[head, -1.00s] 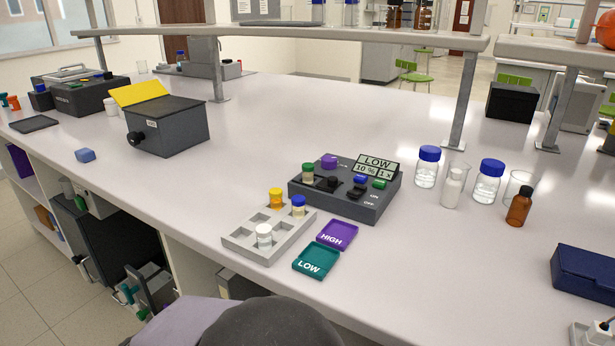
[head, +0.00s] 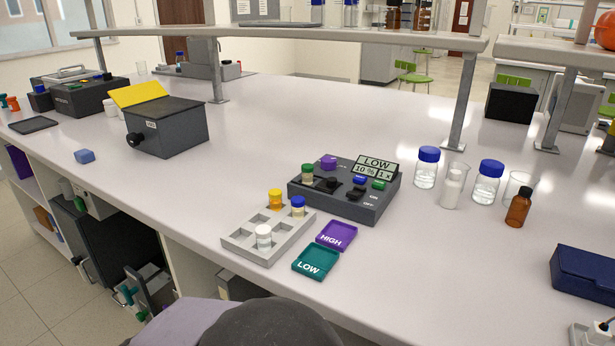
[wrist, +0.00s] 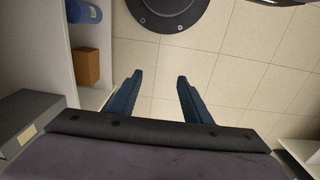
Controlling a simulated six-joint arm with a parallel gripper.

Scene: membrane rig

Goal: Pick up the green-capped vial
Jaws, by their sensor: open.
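The green-capped vial (head: 307,173) stands upright in the left part of the dark control box (head: 345,190) on the bench, in the head view. The box's display reads LOW, 10 %, 1 x. My gripper (wrist: 157,82) shows only in the wrist view. Its two blue fingers are apart with nothing between them, over the tiled floor. It is away from the vial, which the wrist view does not show.
A grey rack (head: 250,246) holds orange-, blue- and white-capped vials in front of the box. A purple HIGH tray (head: 337,231) and a teal LOW tray (head: 316,263) lie beside it. Blue-capped bottles (head: 427,168) stand to the right. The bench's left middle is mostly clear.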

